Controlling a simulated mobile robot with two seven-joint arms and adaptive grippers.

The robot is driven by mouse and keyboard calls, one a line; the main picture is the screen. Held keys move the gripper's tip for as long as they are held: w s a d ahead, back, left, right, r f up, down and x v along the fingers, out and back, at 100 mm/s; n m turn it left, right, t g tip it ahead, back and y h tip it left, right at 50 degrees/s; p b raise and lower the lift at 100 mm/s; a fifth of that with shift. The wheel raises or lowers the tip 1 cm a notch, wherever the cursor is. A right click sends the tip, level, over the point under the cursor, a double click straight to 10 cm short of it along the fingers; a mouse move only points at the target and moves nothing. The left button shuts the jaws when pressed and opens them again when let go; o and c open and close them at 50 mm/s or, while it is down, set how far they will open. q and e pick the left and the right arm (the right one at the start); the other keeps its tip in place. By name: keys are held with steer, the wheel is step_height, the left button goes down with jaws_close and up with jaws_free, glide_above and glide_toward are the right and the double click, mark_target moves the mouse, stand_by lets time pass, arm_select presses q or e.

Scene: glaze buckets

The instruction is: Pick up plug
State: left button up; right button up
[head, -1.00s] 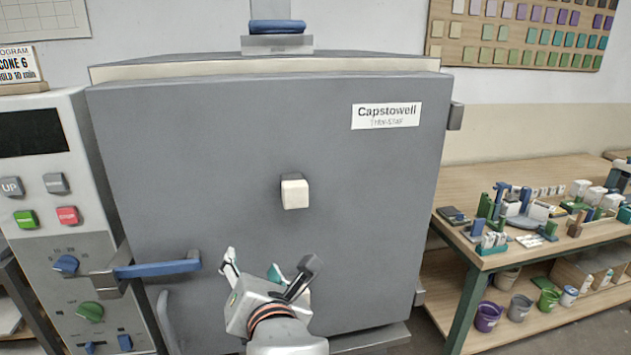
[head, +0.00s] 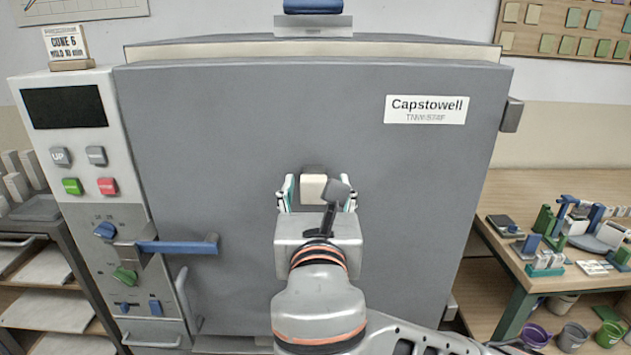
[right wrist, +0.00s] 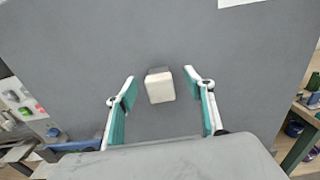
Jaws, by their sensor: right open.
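A cream, block-shaped plug (head: 313,187) sticks out from the grey kiln door (head: 420,200). The plug also shows in the right wrist view (right wrist: 160,87), in front of a small dark hole. My right gripper (head: 317,190) is open in front of the door, with one finger on each side of the plug. In the right wrist view my right gripper (right wrist: 160,88) has its teal-padded fingers wide apart, with gaps to the plug on both sides. My left gripper is not in view.
A blue door handle (head: 180,246) juts out left of my right arm. The control panel (head: 85,150) with buttons and knobs stands at the left. A wooden workbench (head: 500,225) with tools and buckets is at the right.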

mark_target(314, 183)
steer(key=w, duration=0.5)
steer(key=shift+a+f, duration=0.2)
steer(key=shift+f, duration=0.2)
steer(key=c, duration=1.3)
